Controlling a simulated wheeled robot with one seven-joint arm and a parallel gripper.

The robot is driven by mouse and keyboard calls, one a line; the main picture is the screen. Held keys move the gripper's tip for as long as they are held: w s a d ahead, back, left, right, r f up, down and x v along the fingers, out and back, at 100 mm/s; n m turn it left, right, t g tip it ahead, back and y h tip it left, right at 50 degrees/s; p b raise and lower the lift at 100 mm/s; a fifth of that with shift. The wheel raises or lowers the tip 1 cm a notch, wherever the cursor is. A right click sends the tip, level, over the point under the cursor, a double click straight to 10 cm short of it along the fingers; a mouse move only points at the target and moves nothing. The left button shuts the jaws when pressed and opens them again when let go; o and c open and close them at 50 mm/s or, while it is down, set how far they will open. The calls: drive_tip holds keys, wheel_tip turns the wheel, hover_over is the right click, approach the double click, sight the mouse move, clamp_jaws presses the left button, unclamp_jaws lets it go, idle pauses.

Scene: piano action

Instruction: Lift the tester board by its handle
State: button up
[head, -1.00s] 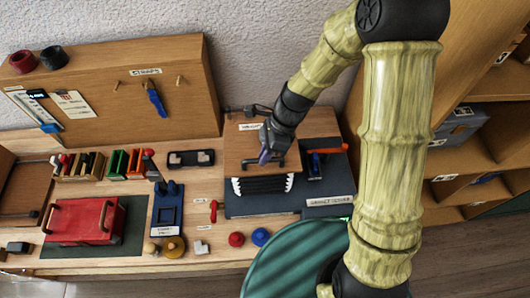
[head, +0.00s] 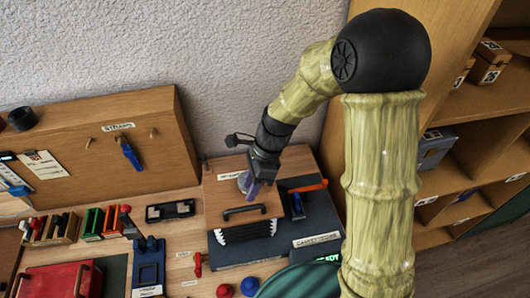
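The tester board appears to be the wooden board (head: 218,210) on the dark cradle at the centre. A black bar handle (head: 245,210) runs across it, and a row of black parts with white tips (head: 246,232) shows along its front edge. My gripper (head: 249,187), with purple fingers, points down over the rear of the board, behind the handle in the picture. The handle shows whole, with no finger seen around it. The gap between the fingers is too small to make out.
A red knob (head: 225,290) and a blue knob (head: 249,286) stand in front. A black tray (head: 170,211) and coloured racks (head: 92,224) are left. A shelf (head: 470,195) stands right.

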drive_tip(key=b+v, duration=0.1)
drive_tip(key=v, duration=1.1)
drive_tip(key=shift+r+b, duration=0.15)
drive_tip(key=shift+b, duration=0.25)
drive_tip(key=shift+d, duration=0.2)
idle(0.4)
drive_tip(key=s+d+f+n+t+h+b, duration=0.1)
drive_tip(key=s+d+f+n+t+h, duration=0.1)
drive_tip(key=d+f+n, duration=0.3)
drive_tip(key=s+d+f+n+t+h+b, duration=0.1)
drive_tip(key=s+d+f+n+t, duration=0.2)
drive_tip(key=d+n, duration=0.7)
wheel_tip(320, 180, down, 3)
drive_tip(key=shift+s+d+r+n+t+h+b, duration=0.15)
drive_tip(key=shift+s+d+n+t+h+b, duration=0.25)
drive_tip(key=shift+s, duration=0.45)
drive_tip(key=shift+d, duration=0.1)
